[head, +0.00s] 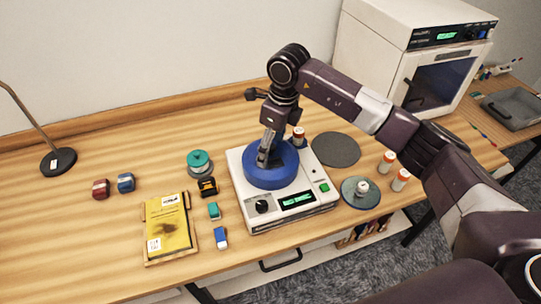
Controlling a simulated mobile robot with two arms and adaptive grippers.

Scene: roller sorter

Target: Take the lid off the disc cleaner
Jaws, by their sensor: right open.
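A white machine (246,203) with a knob, a lit green display and a green button stands mid-table; I take it to be the disc cleaner. A round blue part (270,181) sits on its top. My right gripper (267,161) is open and points down at the blue part, hiding some of its middle. I cannot tell whether the fingers touch it. A round greyish disc (350,201) with a pale knob-like piece on it lies to the right of the machine; I cannot tell whether it is a lid. My left gripper is out of view.
A dark round mat (335,149) and orange-capped bottles (401,179) lie to the right. A yellow booklet on a wooden tray (168,226), small blocks and a teal round item (199,160) lie left. A white oven-like box (400,40) stands behind.

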